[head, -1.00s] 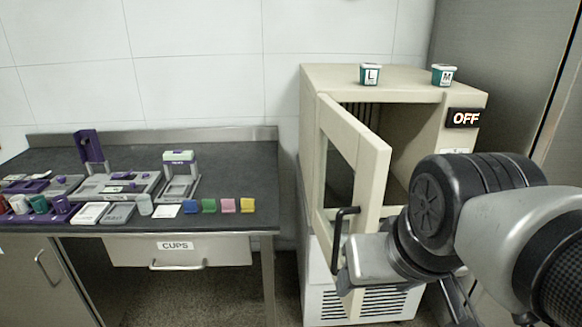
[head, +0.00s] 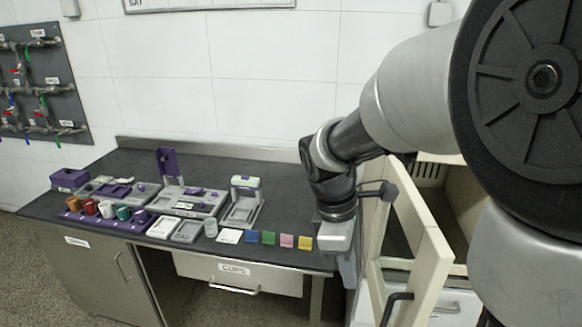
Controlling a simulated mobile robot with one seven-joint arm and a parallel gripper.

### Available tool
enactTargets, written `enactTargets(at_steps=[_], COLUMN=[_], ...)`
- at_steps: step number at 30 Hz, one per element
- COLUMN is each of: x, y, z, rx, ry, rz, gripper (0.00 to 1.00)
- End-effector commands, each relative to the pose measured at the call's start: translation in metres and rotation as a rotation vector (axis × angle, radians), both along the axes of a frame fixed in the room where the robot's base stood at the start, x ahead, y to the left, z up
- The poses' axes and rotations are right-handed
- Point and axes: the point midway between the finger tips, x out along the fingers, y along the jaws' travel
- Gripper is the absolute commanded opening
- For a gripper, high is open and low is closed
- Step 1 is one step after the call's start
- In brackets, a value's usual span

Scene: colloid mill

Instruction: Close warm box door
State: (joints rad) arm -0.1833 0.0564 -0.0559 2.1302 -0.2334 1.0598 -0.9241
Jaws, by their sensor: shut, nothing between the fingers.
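The warm box (head: 463,205) is at the right, its front partly covered by my arm. Its cream door (head: 431,275), with a window in a thick frame, stands wide open toward me. The dark door handle (head: 396,302) shows near the bottom edge of the view. My gripper (head: 335,238) points down to the left of the door, on its outer side, near the right end of the counter. It looks apart from the handle. It is shut and empty; its fingertips are hard to make out.
The dark counter (head: 110,165) on the left holds purple and grey racks, coloured cups and several small coloured blocks (head: 269,238). A drawer marked CUPS (head: 238,272) is under it. Pipes and valves (head: 38,85) hang on the left wall. Floor is free at the lower left.

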Motion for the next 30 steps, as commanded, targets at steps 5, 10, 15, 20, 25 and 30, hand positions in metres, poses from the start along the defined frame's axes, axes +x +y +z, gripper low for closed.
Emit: enactTargets(at_steps=[5,10,15,20,25,30], x=[0.002,-0.001,-0.005,-0.008,-0.015,-0.019], y=[-0.002,-0.008,-0.017,-0.024,-0.049,-0.059], z=[-0.010,-0.037,-0.073,-0.105,-0.099,-0.099], rx=[-0.012,-0.012,-0.011,-0.012,-0.010,-0.010], ry=[0.035,0.037,0.036,0.035,0.029,0.028], rz=[0.049,0.046,0.044,0.044,0.041,0.043], gripper=[0.00,0.00,0.00,0.00,0.00,0.00])
